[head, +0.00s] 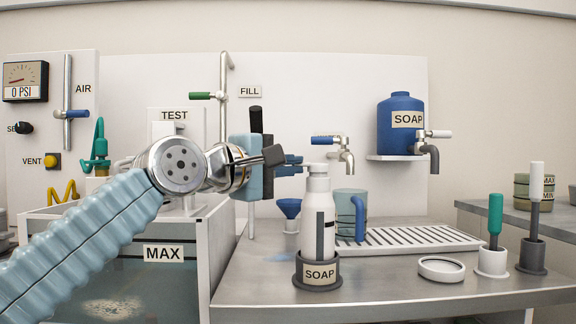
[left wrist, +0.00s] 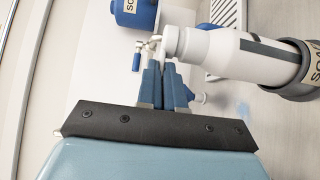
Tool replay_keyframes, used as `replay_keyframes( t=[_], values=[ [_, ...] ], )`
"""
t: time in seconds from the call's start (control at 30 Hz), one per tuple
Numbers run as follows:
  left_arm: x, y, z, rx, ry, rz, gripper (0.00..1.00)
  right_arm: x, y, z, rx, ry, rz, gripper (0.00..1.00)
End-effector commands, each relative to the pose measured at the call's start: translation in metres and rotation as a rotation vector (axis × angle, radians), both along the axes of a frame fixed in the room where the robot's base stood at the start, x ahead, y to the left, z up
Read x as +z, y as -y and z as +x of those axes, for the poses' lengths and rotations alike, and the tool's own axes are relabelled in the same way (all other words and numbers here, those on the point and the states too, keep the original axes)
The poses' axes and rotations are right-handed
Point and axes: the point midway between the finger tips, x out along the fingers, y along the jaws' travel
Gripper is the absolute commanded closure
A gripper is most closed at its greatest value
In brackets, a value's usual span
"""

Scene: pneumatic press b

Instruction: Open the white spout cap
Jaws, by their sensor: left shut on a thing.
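The white soap bottle (head: 318,215) stands upright in a dark grey holder labelled SOAP (head: 318,283) on the metal counter. Its white spout cap (head: 318,168) is at the top, and the cap also shows in the left wrist view (left wrist: 172,41). My left gripper (head: 301,164) reaches in from the left at cap height. Its blue fingers (left wrist: 161,68) are close together at the cap's side, shut on the cap. The small part between the fingertips is mostly hidden. My right gripper is in neither view.
A teal mug (head: 350,204) and a drain grate (head: 410,237) are behind and right of the bottle. A blue funnel (head: 289,207) stands behind it. A ring-shaped lid (head: 441,268) lies on the counter. A tank marked MAX (head: 165,275) is at left.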

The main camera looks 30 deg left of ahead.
Motion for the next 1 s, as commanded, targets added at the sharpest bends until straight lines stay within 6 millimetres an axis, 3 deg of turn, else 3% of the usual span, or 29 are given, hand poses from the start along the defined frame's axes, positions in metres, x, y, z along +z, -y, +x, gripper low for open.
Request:
replay_keyframes(
  t=[0.17, 0.37, 0.57, 0.87, 1.0],
  values=[
    [0.001, 0.000, 0.000, 0.000, -0.002, 0.003, 1.00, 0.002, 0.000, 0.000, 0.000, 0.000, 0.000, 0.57],
    [0.008, 0.000, 0.000, 0.000, -0.027, 0.039, 1.00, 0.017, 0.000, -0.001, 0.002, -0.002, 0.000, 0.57],
    [0.022, 0.001, 0.002, 0.001, -0.088, 0.137, 1.00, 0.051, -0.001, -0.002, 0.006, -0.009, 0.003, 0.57],
    [0.043, 0.008, 0.006, 0.000, -0.230, 0.369, 1.00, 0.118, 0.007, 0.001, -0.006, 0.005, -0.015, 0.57],
    [0.051, 0.013, 0.009, 0.000, -0.300, 0.483, 1.00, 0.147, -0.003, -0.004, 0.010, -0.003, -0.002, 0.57]
  ],
)
